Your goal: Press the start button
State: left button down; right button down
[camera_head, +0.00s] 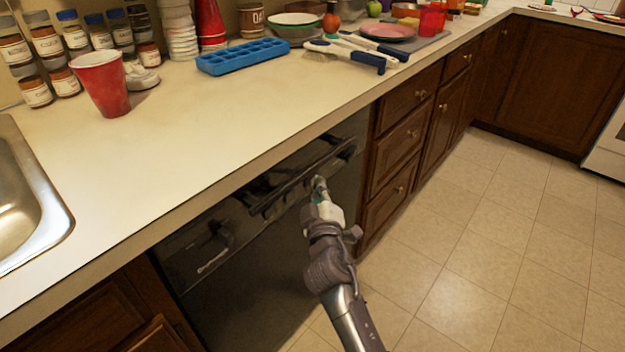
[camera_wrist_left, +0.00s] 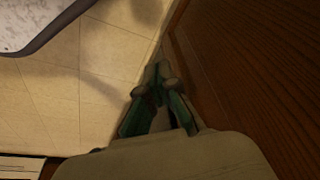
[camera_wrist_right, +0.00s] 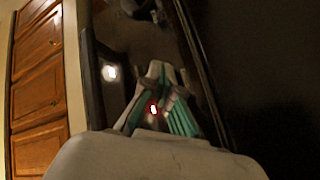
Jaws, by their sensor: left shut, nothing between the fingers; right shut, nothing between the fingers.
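The black dishwasher (camera_head: 255,285) sits under the counter, with a dark control strip and handle (camera_head: 305,178) along its upper front. My right gripper (camera_head: 318,182) is shut and empty, close in front of the right part of this strip. I cannot tell whether it touches. The right wrist view shows its closed fingers (camera_wrist_right: 161,70) against the dark front, with a small red-white glow between the finger links. I cannot make out the start button. My left gripper (camera_wrist_left: 163,70) is shut and empty, low beside a brown wooden cabinet front (camera_wrist_left: 245,70); it is not visible in the head view.
The counter (camera_head: 190,130) above holds a red cup (camera_head: 102,84), a blue ice tray (camera_head: 243,56), brushes, jars and dishes. A metal sink (camera_head: 30,200) is at the left. Wooden drawers (camera_head: 408,135) stand right of the dishwasher. The tiled floor (camera_head: 470,240) is clear.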

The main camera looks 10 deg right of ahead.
jog(key=shift+s+d, duration=0.25)
jog(key=shift+s, duration=0.25)
pick_arm(q)
jog(key=shift+s+f, duration=0.2)
jog(key=shift+f, duration=1)
pick_arm(e)
jog(key=shift+s+d, duration=0.15)
pick_arm(q)
jog(key=shift+w+r, duration=0.1)
